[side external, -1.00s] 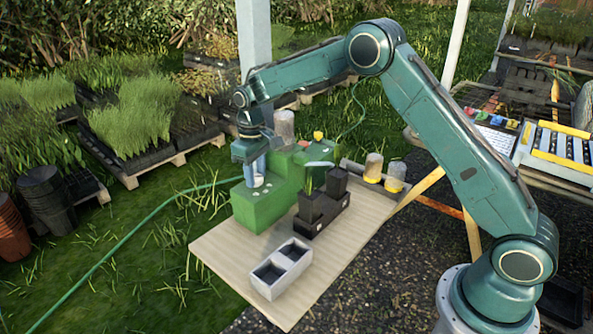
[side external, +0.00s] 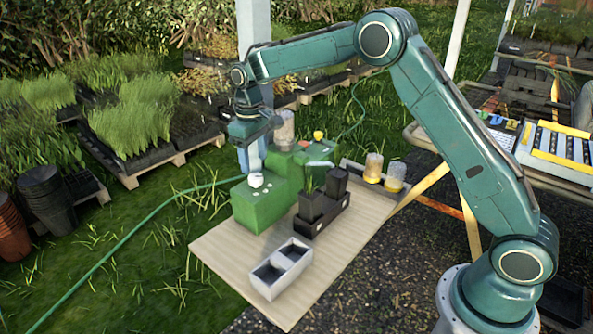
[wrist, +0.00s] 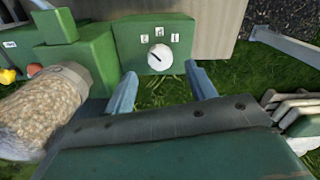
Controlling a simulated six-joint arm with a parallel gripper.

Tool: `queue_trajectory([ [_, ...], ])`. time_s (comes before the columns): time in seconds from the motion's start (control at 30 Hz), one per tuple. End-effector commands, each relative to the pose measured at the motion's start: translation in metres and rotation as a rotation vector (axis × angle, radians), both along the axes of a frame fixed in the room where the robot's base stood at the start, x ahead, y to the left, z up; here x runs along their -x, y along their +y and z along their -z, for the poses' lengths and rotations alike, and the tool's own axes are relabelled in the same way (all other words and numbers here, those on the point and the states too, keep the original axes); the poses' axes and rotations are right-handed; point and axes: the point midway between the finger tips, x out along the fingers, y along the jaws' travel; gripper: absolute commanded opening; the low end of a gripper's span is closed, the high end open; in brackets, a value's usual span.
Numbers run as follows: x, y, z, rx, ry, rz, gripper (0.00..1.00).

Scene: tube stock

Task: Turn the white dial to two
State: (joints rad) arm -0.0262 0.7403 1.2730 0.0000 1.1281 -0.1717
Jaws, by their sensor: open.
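The white dial (side external: 256,180) sits on top of the low front part of the green machine (side external: 262,207). In the wrist view the round dial (wrist: 159,57) shows whole, with a short dark pointer line slanting to the upper left. Several small pale labels (wrist: 159,38) lie in a row just above it; their marks are too small to read surely. My gripper (side external: 251,168) is above the dial, its fingers pointing down. In the wrist view my gripper (wrist: 163,76) is open and empty, its fingertips apart and clear of the dial.
A clear cylinder of grainy material (wrist: 45,108) stands close to my gripper's left in the wrist view. Black pots (side external: 325,200) stand beside the machine, a grey two-cell tray (side external: 282,268) at the table's front. Two jars (side external: 385,175) stand at the right.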

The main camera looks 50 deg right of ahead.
Motion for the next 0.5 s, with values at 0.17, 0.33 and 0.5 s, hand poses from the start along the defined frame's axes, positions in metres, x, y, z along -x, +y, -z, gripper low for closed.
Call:
queue_trajectory([
  [0.17,-0.001,0.000,-0.033,0.000,-0.005,0.000,0.56],
  [0.33,-0.001,0.000,-0.060,0.000,-0.003,0.000,0.56],
  [0.5,-0.001,0.000,-0.080,-0.001,-0.003,0.000,0.56],
])
